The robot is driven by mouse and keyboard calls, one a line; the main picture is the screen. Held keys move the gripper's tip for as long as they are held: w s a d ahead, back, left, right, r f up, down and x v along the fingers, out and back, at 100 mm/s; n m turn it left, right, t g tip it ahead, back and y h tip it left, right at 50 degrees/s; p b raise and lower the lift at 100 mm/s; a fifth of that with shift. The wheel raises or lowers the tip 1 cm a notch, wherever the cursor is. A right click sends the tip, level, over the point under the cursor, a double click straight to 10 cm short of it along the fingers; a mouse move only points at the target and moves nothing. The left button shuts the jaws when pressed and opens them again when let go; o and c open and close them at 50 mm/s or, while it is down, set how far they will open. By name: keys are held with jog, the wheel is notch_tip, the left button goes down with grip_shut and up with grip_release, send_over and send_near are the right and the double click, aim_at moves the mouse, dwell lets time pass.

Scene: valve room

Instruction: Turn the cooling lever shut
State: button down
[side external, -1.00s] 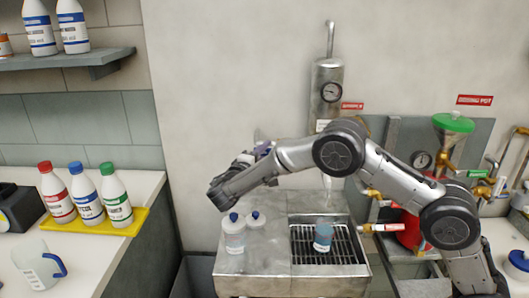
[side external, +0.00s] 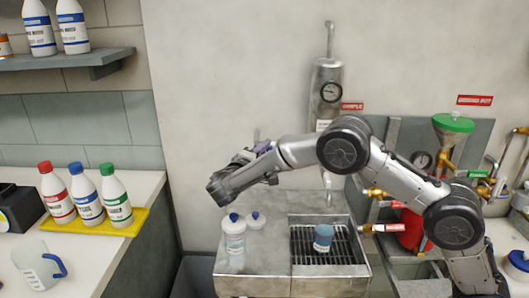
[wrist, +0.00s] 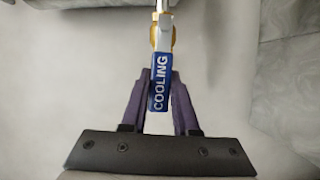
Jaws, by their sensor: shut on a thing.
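The cooling lever (wrist: 160,84) is a blue handle with white "COOLING" lettering. In the wrist view it runs up and down the picture, below a brass and silver fitting (wrist: 163,30). My gripper (wrist: 159,74) has its two purple fingers on either side of the lever, shut on it. In the side external view my gripper (side external: 262,147) is near the wall, above the left part of the steel sink unit (side external: 262,272). The lever is hidden or too small to make out there.
A cup (side external: 323,238) stands on the sink grate, under a thin spout (side external: 327,181). Two white bottles (side external: 234,240) stand left of the grate. A steel cylinder with a gauge (side external: 330,92) is on the wall behind my arm. Coloured-cap bottles (side external: 87,204) stand on the left counter.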

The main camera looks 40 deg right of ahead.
notch_tip(320, 180, up, 2)
jog(key=m+y, duration=0.1)
jog(key=m, duration=0.2)
jog(key=shift+s+d, duration=0.15)
jog(key=r+m+y, duration=0.1)
jog(key=s+d+r+m+y, duration=0.1)
jog(key=m, duration=0.1)
jog(key=shift+s+d+r+m+t+y, duration=0.25)
jog(key=shift+r+m+y, duration=0.05)
jog(key=shift+m, duration=0.3)
jog(key=shift+s+d+r+m+t+y, duration=0.2)
jog(key=shift+r+m+t+y, duration=0.1)
jog(key=shift+m, duration=0.3)
jog(key=shift+s+d+r+m+t+y, duration=0.2)
jog(key=shift+s+d+m+t+y, duration=0.35)
jog(key=shift+m, duration=0.5)
jog(key=shift+s+d+r+m+t+y, duration=0.15)
jog(key=shift+s+d+m+t+y, duration=0.15)
jog(key=shift+s+d+m+y, duration=0.55)
jog(key=shift+w+a+m, duration=0.2)
jog(key=shift+m, duration=0.1)
jog(key=c, duration=0.7)
grip_release()
jog(key=shift+o, duration=0.2)
jog(key=shift+a, duration=0.1)
